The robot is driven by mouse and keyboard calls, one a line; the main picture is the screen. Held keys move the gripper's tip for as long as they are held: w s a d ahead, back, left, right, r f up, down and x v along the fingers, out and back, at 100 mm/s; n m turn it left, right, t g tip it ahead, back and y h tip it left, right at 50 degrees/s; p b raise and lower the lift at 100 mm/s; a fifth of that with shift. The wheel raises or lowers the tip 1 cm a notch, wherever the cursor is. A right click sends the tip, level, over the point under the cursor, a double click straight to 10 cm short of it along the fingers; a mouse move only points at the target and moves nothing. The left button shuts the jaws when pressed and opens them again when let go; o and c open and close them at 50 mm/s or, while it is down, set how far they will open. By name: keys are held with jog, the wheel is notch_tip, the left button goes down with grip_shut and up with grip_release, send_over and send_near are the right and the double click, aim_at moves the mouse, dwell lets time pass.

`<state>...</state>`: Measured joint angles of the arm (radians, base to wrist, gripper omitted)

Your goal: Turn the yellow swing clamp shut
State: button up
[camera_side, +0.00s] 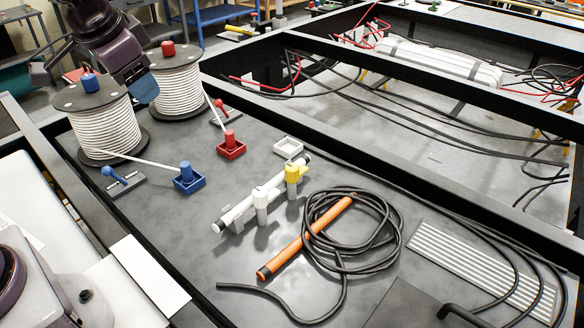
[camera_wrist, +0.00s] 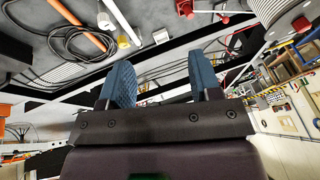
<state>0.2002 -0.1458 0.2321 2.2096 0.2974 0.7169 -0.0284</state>
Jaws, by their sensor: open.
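The yellow swing clamp (camera_side: 291,173) stands near the right end of a white tube (camera_side: 238,211) on the grey chassis floor. Its lower part is white; I cannot tell whether its yellow part is swung shut. The yellow clamp also shows small in the wrist view (camera_wrist: 123,41). A white clamp (camera_side: 261,205) sits further left along the tube. My gripper (camera_wrist: 163,72) is open and empty, with its two blue fingers apart. In the side view my gripper (camera_side: 142,88) hangs beside the cable reels, up and left of the clamp, well apart from it.
Two white cable reels (camera_side: 104,128) stand left, with blue (camera_side: 187,178) and red (camera_side: 231,146) plugs in trays. A white square tray (camera_side: 288,147) lies behind the clamp. A black cable coil (camera_side: 385,225) and orange tube (camera_side: 300,240) lie to its right. Black beams (camera_side: 400,183) border the floor.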

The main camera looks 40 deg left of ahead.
jog(key=w+a+m+t+y, duration=0.1)
jog(key=w+a+m+t, duration=0.1)
jog(key=w, duration=0.6)
jog(key=w+a+m+t+y, duration=0.2)
jog(key=w, duration=0.6)
jog(key=w+d+f+m+t+h, duration=0.25)
jog(key=w+d+m+t, duration=0.2)
jog(key=w+m, duration=0.6)
jog(key=w+d+f+m+g+h, duration=0.3)
jog(key=w+d+f+m+h, duration=0.15)
jog(key=d, duration=0.35)
jog(key=m+g+y, duration=0.2)
jog(key=m+g, duration=0.3)
jog(key=g, duration=0.5)
send_near(292, 166)
jog(key=f, duration=1)
jog(key=shift+s+f, duration=0.25)
jog(key=shift+f, duration=0.1)
